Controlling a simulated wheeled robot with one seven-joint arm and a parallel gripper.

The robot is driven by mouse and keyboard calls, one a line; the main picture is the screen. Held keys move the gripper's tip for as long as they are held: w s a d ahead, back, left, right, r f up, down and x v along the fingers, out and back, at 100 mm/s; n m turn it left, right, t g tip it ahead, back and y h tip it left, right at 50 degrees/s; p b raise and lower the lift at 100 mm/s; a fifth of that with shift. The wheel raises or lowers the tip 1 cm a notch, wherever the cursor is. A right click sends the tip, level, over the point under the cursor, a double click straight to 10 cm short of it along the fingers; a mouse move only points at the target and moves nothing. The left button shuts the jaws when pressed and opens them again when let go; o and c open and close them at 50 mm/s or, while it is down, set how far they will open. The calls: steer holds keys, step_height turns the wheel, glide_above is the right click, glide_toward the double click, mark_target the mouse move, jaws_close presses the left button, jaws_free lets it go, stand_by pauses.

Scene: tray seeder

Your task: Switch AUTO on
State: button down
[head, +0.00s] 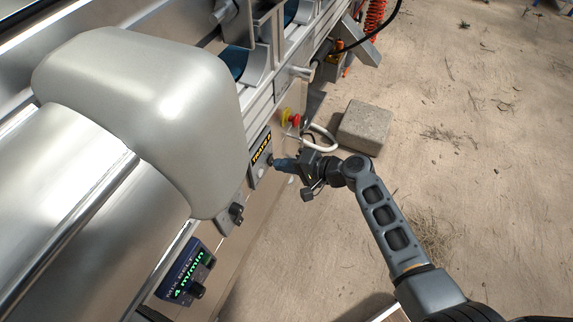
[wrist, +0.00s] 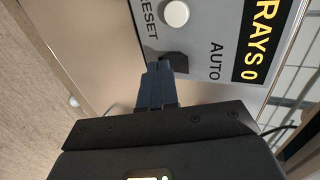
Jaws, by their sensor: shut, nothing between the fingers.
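The grey control panel (wrist: 205,30) has a black AUTO switch (wrist: 174,65) beside the printed word AUTO. My gripper (wrist: 160,70) is shut and empty, with its blue fingertips right at the switch and partly covering it. I cannot tell whether they touch, or which way the switch is set. A white RESET button (wrist: 176,13) sits beside the switch. The yellow TRAYS display (wrist: 265,40) reads 0 and also shows in the head view (head: 261,147). In the head view my gripper (head: 276,163) reaches the panel from the right and hides the switch's surroundings.
A red stop button (head: 293,120) on a yellow base and a white bent tube (head: 325,138) are close above my gripper. A MIX BELT display (head: 184,272) and black knobs are lower on the machine. A concrete block (head: 364,128) lies on the open sandy ground.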

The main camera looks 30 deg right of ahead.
steer(key=shift+w+a+f, duration=0.1)
steer(key=shift+w, duration=0.05)
steer(key=shift+r, duration=0.2)
steer(key=shift+r+p, duration=0.5)
steer(key=shift+r, duration=0.2)
